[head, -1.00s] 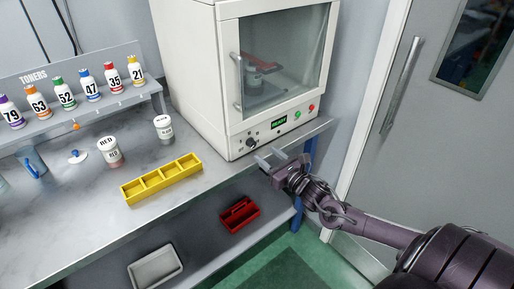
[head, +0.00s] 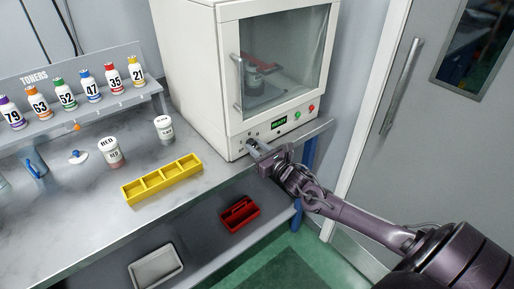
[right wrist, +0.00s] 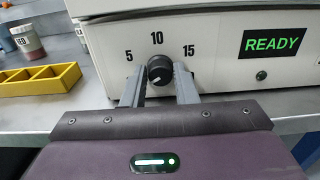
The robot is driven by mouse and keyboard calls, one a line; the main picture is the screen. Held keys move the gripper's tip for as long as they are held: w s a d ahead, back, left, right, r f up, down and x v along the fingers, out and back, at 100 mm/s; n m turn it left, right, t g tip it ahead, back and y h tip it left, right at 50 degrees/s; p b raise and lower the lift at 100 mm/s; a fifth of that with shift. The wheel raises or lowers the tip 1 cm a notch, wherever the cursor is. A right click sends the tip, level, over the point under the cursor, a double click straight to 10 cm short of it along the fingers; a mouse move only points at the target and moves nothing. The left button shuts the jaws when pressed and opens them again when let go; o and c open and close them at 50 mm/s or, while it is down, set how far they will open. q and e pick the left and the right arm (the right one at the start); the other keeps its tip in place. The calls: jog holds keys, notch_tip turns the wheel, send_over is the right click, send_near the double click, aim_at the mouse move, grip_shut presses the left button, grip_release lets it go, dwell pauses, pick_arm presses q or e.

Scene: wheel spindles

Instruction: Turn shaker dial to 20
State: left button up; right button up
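The shaker (head: 190,70) is a white cabinet with a windowed door, and a can shows inside. Its black dial (right wrist: 159,70) is on the front panel. In the right wrist view, the labels 5, 10 and 15 show around it; no 20 is visible. The dial's white mark seems to point up, near 10. My right gripper (head: 258,147) is at the panel; in the right wrist view its two grey fingers (right wrist: 160,88) stand apart, one on each side of the dial. I cannot tell whether they touch it. My left gripper is not in view.
The display (right wrist: 270,44) reads READY. On the bench are a yellow divided tray (head: 143,190), a RED can (head: 111,153) and another can (head: 164,129). A red caddy (head: 240,213) is on the lower shelf.

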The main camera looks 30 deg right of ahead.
jog(key=c, duration=0.4)
